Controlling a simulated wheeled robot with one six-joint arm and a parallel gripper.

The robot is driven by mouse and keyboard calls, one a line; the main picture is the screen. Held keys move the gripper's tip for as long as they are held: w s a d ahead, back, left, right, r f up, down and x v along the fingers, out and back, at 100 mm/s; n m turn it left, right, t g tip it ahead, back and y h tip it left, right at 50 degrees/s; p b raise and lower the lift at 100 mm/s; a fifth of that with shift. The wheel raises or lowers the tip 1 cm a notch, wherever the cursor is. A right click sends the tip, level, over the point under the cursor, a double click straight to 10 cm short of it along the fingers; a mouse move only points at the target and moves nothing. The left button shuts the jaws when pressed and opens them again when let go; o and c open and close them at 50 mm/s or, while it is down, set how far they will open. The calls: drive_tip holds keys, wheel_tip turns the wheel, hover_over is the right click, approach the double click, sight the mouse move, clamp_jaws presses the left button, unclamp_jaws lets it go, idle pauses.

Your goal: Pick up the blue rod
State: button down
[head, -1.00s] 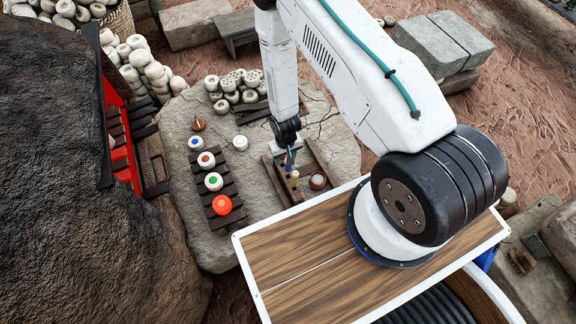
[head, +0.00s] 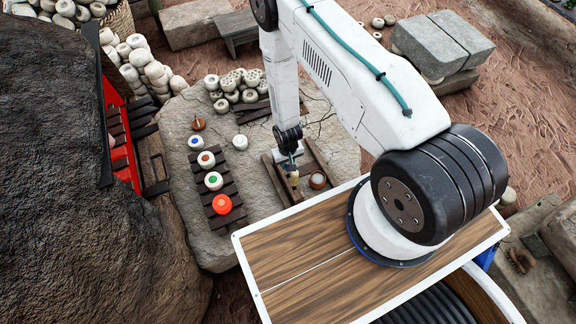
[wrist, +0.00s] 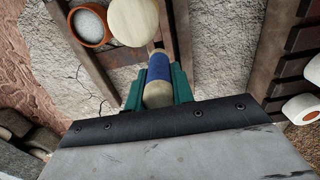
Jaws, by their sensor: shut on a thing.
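The blue rod (wrist: 160,68) is a pale wooden rod with a blue band. It stands at the slatted wooden rack (head: 273,177) on the stone slab. My gripper (wrist: 160,84) has its green fingers on either side of the rod, shut on it around the blue band. In the head view my gripper (head: 291,162) is low over the rack, and the rod is mostly hidden there. A pale round wooden top (wrist: 133,20) is close beside the rod in the wrist view.
A small terracotta bowl with white contents (wrist: 90,25) is near the rod. A dark slatted rack (head: 232,190) with several white rolls with coloured centres stands to the left. Stacked pale pieces (head: 236,86) are behind.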

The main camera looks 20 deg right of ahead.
drive_tip(key=shift+r, duration=5)
